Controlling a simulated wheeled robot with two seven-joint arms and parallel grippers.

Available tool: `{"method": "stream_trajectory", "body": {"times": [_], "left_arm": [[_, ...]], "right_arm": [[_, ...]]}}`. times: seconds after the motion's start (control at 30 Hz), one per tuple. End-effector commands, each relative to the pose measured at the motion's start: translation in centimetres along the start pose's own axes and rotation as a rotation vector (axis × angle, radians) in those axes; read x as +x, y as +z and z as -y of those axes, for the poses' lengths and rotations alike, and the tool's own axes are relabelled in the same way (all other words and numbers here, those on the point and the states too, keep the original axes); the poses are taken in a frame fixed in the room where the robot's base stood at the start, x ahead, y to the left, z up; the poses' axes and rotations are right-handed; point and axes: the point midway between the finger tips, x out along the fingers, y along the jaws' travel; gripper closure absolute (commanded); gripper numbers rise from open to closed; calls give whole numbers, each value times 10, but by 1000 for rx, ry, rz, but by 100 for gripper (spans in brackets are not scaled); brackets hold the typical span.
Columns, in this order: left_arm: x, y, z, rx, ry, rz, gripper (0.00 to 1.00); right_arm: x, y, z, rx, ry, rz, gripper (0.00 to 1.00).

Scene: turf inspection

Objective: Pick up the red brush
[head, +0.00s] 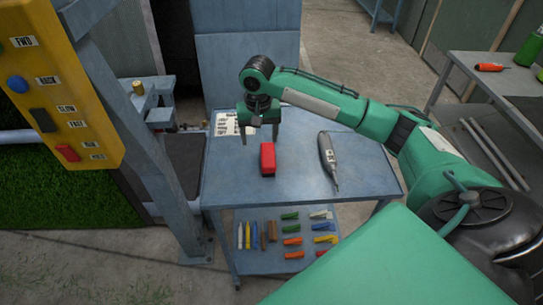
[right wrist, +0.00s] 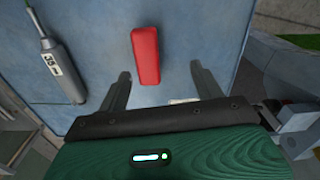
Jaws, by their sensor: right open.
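The red brush (head: 267,159) is a small red block-shaped piece lying on the blue-grey top of a cart (head: 225,185). In the right wrist view the red brush (right wrist: 146,56) lies beyond the fingertips, between their lines. My right gripper (head: 260,138) is open and empty, pointing down, just behind the brush in the head view. In the right wrist view my right gripper (right wrist: 158,72) has its two fingers spread apart, with the brush nearer the left finger. I cannot tell the height of the fingertips above the cart top. My left gripper is not in view.
A grey handheld tool (head: 328,157) lies right of the brush and shows in the wrist view (right wrist: 62,72). A printed sheet (head: 227,124) lies at the back left. The lower shelf (head: 270,262) holds several coloured items. A yellow control box (head: 57,90) and post stand left.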

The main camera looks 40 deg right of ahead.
Motion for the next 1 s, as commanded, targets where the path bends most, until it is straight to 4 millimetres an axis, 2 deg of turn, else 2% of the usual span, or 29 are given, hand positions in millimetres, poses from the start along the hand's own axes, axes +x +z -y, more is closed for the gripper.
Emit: {"method": "stream_trajectory", "body": {"times": [0.03,0.13,0.27,0.6,0.83,1.0], "left_arm": [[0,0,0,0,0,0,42],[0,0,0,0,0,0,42],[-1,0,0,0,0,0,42],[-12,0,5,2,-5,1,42],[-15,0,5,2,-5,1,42],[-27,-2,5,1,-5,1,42]], "right_arm": [[-11,-8,-7,36,6,-1,33],[-22,-16,-15,85,11,7,33],[-22,-19,-20,109,15,13,33],[39,-17,-20,109,15,15,33],[60,-17,-20,107,14,13,33],[78,-16,-24,107,16,14,33]]}}
